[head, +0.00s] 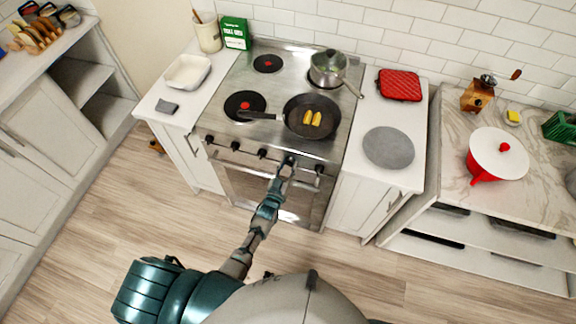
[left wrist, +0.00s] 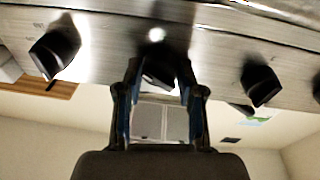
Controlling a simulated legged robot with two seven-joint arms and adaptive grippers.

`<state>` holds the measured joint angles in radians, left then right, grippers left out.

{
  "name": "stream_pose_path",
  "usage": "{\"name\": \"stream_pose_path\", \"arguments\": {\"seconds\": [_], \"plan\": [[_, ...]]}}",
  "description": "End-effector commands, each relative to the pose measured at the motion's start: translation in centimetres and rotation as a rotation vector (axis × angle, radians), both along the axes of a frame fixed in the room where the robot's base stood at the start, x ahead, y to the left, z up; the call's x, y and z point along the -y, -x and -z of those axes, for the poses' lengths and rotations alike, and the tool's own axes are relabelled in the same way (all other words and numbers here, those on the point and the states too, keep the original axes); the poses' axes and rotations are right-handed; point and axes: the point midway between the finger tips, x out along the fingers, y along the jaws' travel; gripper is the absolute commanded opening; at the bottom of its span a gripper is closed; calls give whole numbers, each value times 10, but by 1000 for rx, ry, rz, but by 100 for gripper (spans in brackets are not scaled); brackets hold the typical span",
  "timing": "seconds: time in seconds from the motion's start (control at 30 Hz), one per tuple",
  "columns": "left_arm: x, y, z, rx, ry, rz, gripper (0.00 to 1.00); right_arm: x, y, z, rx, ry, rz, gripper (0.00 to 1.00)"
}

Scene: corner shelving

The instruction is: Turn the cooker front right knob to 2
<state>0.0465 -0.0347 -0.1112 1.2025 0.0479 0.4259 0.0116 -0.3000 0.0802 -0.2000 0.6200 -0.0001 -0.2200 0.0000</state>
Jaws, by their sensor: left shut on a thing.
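The steel cooker (head: 232,172) stands against the wall with a row of dark knobs along its front panel. My left gripper (head: 289,160) reaches up to this panel and covers the second knob from the right. In the left wrist view my left gripper (left wrist: 158,85) is shut on a dark knob (left wrist: 157,60), partly hidden between the fingers. A neighbouring knob (left wrist: 55,48) shows on the left there and another (left wrist: 262,82) on the right. The rightmost knob (head: 319,169) is free in the head view. Dial numbers are too small to read. My right gripper is not in view.
A black pan (head: 325,104) with two yellow pieces sits on the front right burner. A pot (head: 327,70) stands behind it. The oven handle (head: 240,165) runs below the knobs, close to my left arm. The floor in front is clear.

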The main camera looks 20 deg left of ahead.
Motion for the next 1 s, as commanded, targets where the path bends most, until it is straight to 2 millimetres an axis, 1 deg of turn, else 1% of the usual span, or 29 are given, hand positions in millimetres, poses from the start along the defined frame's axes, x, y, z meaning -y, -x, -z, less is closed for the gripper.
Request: {"name": "stream_pose_path", "arguments": {"seconds": [0.03,0.5,0.53,0.57,0.6,0.63,0.9,1.0], "plan": [[1,4,8,-20,-10,3,3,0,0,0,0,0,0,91],[1,4,9,-20,-24,3,3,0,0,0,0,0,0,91],[1,4,9,-20,-24,3,40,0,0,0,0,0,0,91],[1,4,9,-20,-24,3,48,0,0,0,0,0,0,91],[1,3,8,-18,-24,1,58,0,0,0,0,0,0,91],[1,3,7,-16,-24,1,63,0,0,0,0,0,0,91],[0,2,3,-7,-22,0,63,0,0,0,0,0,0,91],[-1,6,4,-7,-22,0,63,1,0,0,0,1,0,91]]}}
